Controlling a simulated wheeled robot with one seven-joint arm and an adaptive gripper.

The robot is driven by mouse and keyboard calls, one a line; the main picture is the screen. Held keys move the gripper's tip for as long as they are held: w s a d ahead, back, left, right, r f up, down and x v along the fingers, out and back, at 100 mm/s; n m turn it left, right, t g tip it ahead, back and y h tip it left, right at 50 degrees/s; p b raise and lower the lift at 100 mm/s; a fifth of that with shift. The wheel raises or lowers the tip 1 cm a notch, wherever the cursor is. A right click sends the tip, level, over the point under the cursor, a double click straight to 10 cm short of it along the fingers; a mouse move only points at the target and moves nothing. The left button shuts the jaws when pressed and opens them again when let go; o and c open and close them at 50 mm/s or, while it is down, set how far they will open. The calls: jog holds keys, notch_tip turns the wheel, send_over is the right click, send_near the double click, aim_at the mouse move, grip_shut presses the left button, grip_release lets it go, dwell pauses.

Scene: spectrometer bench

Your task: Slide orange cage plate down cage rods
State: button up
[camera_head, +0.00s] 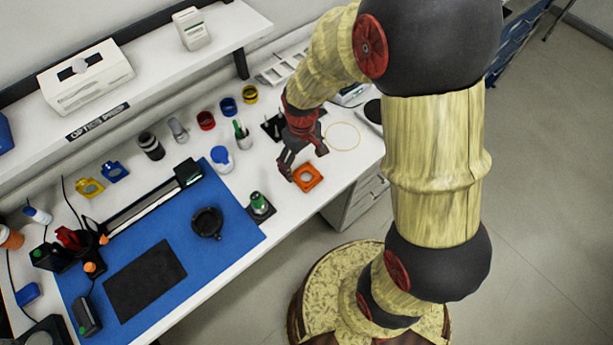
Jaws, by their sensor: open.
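The orange cage plate (315,181) is a small square plate with a round opening. It lies on the white bench near the front edge, right of the blue mat. My gripper (304,163) points down just above and behind the plate. Its fingers are spread and nothing shows between them. At this size I cannot tell whether a fingertip touches the plate. I cannot make out the cage rods for certain. A dark object (271,128) stands just behind my gripper and is partly hidden by it.
A green-topped part on a black base (261,205) stands left of the plate. The blue mat (232,229) carries a rail and a black round part (207,223). Yellow (88,188) and blue (114,172) plates lie at the left. Several coloured rings and bottles stand behind.

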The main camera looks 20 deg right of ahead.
aim_at(306, 177)
jog(key=f, duration=0.3)
jog(key=f+b, duration=0.1)
jog(key=shift+s+d+f, duration=0.2)
jog(key=shift+s+d, duration=0.1)
jog(key=shift+d, duration=0.1)
jog(key=shift+f, duration=0.5)
jog(key=c, duration=0.3)
jog(key=c, duration=1.1)
jog(key=shift+r, duration=0.1)
